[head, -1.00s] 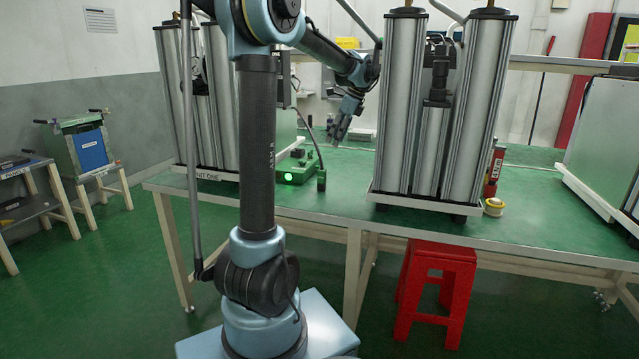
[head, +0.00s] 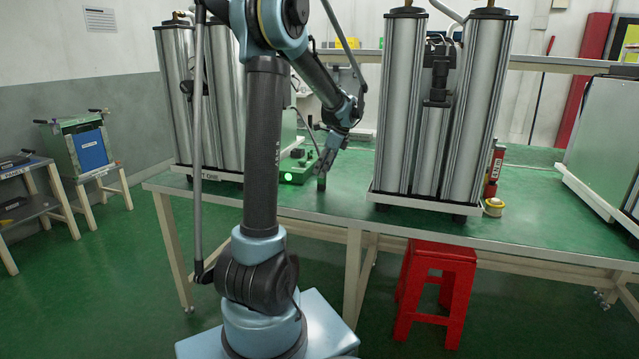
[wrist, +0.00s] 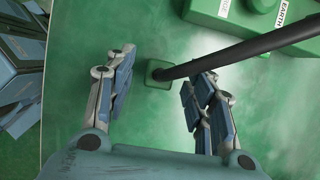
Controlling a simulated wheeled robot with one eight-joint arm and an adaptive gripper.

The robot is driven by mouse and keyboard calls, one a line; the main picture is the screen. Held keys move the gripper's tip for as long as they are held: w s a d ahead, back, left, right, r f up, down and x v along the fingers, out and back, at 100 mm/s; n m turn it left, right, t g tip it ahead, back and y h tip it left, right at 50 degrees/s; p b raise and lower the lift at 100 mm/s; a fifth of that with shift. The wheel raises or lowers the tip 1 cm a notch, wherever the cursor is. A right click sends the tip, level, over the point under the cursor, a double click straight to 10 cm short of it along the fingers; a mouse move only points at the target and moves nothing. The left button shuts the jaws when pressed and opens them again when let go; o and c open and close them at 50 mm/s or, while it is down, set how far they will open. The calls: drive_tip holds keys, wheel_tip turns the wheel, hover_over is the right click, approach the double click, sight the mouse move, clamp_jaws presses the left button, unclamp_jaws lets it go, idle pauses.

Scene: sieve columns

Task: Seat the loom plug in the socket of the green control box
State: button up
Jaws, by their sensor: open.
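The green loom plug (head: 321,184) stands upright on the bench, just right of the green control box (head: 299,171). In the wrist view the plug (wrist: 158,76) is a small green square with a thick black cable (wrist: 240,50) running off to the upper right. My gripper (head: 324,165) points down just over the plug. In the wrist view my gripper (wrist: 152,92) is open, with one finger on each side of the plug and gaps between. The control box (wrist: 232,14) shows at the top right there. I cannot make out its socket.
The bench (head: 350,190) is clear in front of the plug. Tall metal columns stand left (head: 222,100) and right (head: 398,110) of my gripper. The cable passes near the right finger. A red stool (head: 436,270) stands below the bench edge.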

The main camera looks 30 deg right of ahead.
drive_tip(key=shift+x, duration=1.05)
drive_tip(key=c, duration=1.2)
drive_tip(key=shift+o, duration=0.2)
drive_tip(key=shift+r, duration=0.1)
